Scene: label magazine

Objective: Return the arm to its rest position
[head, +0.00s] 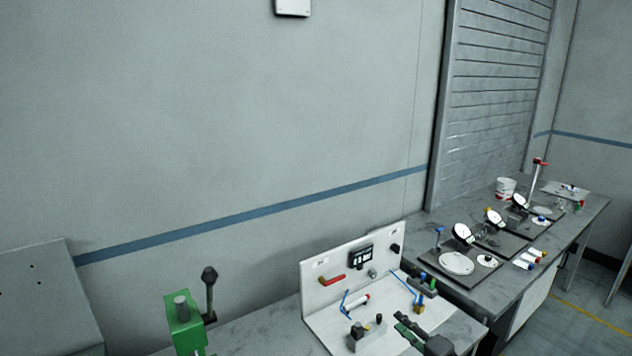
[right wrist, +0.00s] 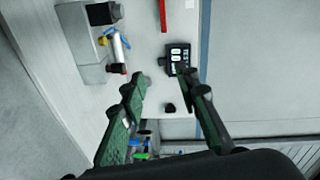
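My right gripper (head: 405,328) shows at the bottom of the head view, low in front of the white panel station. In the right wrist view its two green-and-black fingers (right wrist: 160,82) stand well apart with nothing between the tips. Beyond them is the white panel with a black label-like box (right wrist: 180,60), which also shows in the head view (head: 361,257). My left gripper is not in the head view.
The white L-shaped panel (head: 330,268) carries a red handle (head: 334,281), blue tubing and small fittings. A green lever press (head: 184,322) stands to its left. A grey bench (head: 480,296) with dials, discs and a white tub (head: 506,188) extends right. Space above the benches is clear.

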